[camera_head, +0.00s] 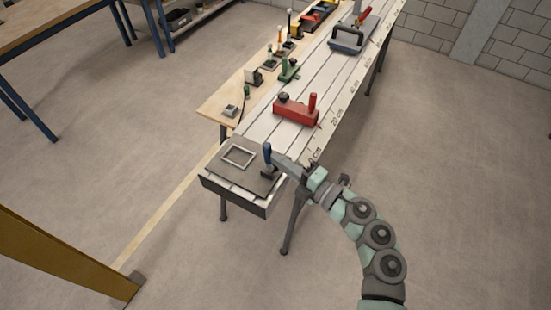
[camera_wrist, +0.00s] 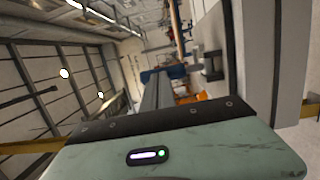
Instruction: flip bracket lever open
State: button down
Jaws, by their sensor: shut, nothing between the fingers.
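A lever with a blue handle (camera_head: 267,152) stands roughly upright at the near end of the bed, above a dark bracket (camera_head: 268,170). My gripper (camera_head: 274,157) reaches in from the right, its shut fingertips close beside the blue handle. I cannot tell whether they touch it. In the wrist view the grey fingers (camera_wrist: 158,92) lie together with nothing between them. A blue part (camera_wrist: 152,74), seemingly the handle, shows just beyond their tips. The lever's pivot is too small to make out.
The long pale bed (camera_head: 262,128) carries a red block (camera_head: 296,110) and a grey handled tool (camera_head: 352,38). A wooden shelf (camera_head: 212,107) along its left side holds several small fittings. A square frame (camera_head: 238,155) lies on the dark end plate. Open floor surrounds the near end.

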aim_at(269, 154)
jog(key=shift+w+a+r+p, duration=0.2)
jog(key=shift+w+a, duration=0.15)
jog(key=shift+a, duration=0.3)
jog(key=shift+w+a+r+p, duration=0.2)
jog(key=shift+w+a, duration=0.15)
jog(key=shift+a, duration=0.35)
jog(key=shift+s+r, duration=0.1)
jog(key=shift+r, duration=0.15)
jog(key=s+d+r+p, duration=0.2)
jog(key=s+d+r, duration=0.3)
jog(key=s+d, duration=0.3)
jog(key=shift+s+d+p, duration=0.3)
jog(key=shift+d+p, duration=0.05)
jog(key=shift+d, duration=0.45)
jog(key=shift+r, duration=0.1)
